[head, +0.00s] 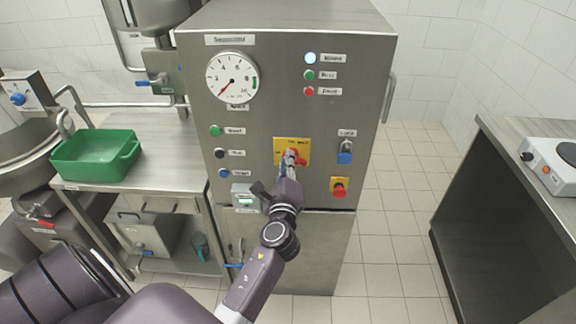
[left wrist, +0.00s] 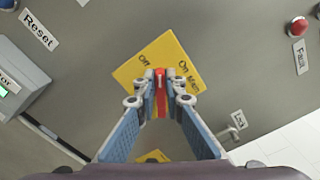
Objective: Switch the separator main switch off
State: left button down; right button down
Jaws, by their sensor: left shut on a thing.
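The separator main switch is a yellow plate (head: 280,146) with a red handle (head: 300,155) on the front of the steel cabinet. In the left wrist view the plate (left wrist: 135,72) carries the words Off and On and looks tilted. My left gripper (head: 289,160) reaches the switch from below. In the left wrist view its fingertips (left wrist: 161,94) are shut on the red handle (left wrist: 160,84), one on each side. The handle lies between the two words in that view; I cannot tell which position it is set to. My right gripper is not in view.
A red knob on yellow (head: 339,188) and a blue padlock (head: 345,152) sit right of the switch. Several buttons and a small grey box (head: 243,196) are at the left. A green bin (head: 95,155) stands on the left table.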

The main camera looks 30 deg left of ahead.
pick_arm(q)
jog(key=n+b, duration=0.1)
jog(key=n, duration=0.2)
jog(key=f+n+b, duration=0.1)
jog(key=n+b, duration=0.1)
jog(key=n, duration=0.1)
jog(key=shift+b, duration=0.3)
jog(key=shift+n, duration=0.4)
jog(key=c, duration=2)
grip_release()
jog(key=shift+r, duration=0.1)
